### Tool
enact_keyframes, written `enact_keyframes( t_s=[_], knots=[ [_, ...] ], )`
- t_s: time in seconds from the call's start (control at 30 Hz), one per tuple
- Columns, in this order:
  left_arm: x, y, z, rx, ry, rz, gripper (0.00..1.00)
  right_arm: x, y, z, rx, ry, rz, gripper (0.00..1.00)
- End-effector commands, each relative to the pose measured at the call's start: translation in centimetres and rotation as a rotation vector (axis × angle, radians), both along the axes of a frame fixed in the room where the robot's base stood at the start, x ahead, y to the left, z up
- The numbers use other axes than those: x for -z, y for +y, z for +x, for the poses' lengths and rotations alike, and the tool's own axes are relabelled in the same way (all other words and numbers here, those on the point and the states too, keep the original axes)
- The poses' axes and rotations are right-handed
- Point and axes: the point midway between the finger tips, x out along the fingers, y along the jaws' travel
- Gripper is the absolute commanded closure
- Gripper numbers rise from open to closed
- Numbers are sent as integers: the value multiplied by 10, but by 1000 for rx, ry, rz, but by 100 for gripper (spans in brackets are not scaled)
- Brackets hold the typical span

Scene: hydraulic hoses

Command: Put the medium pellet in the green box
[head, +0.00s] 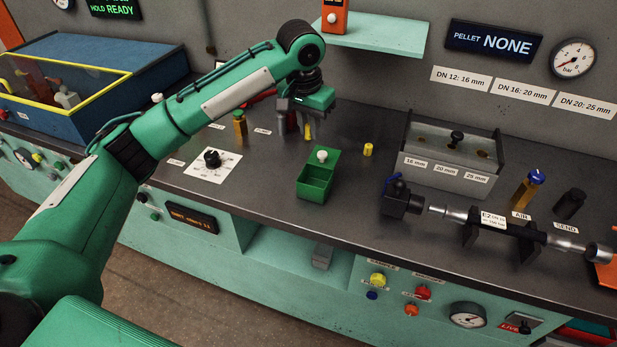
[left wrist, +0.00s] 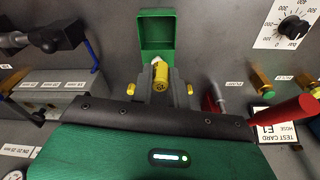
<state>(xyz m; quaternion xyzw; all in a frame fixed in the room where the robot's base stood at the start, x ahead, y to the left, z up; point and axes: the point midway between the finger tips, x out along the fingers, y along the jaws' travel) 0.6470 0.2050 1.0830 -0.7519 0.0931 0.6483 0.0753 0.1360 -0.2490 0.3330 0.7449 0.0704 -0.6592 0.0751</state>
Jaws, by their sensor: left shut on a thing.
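My left gripper (head: 302,127) is above the bench, left of and behind the green box (head: 315,184). It is shut on a yellow pellet (left wrist: 160,75) with a pale tip, held between the fingers in the left wrist view. My right gripper is not in view.
A small yellow piece (head: 368,149) stands on the bench right of the box. A grey pellet rack (head: 440,172) labelled 16, 20 and 25 mm is farther right. A white dial plate (head: 212,165) lies left of the box. A turquoise shelf (head: 370,34) hangs above.

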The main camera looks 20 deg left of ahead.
Motion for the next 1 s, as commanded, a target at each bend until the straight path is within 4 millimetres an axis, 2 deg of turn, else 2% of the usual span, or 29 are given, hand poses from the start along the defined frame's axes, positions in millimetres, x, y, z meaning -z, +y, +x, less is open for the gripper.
enact_keyframes(
  t_s=[0.03, 0.1, 0.23, 0.37, 0.47, 0.8, 1.0],
  knots=[
    [-14, -3, 3, 36, 2, 0, 100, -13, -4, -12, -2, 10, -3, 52],
    [-17, -5, 8, 85, 1, 0, 100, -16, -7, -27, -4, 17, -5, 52],
    [-20, -8, 13, 151, -2, 1, 100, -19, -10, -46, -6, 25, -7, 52],
    [-16, -8, 16, 183, -3, 2, 100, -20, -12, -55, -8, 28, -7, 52],
    [-1, -8, 16, 188, -2, 4, 100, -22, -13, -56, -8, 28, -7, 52],
    [88, -9, 16, 187, -1, 3, 100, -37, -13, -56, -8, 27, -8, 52],
    [128, -9, 16, 187, -4, 3, 100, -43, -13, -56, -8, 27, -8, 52]
  ],
)
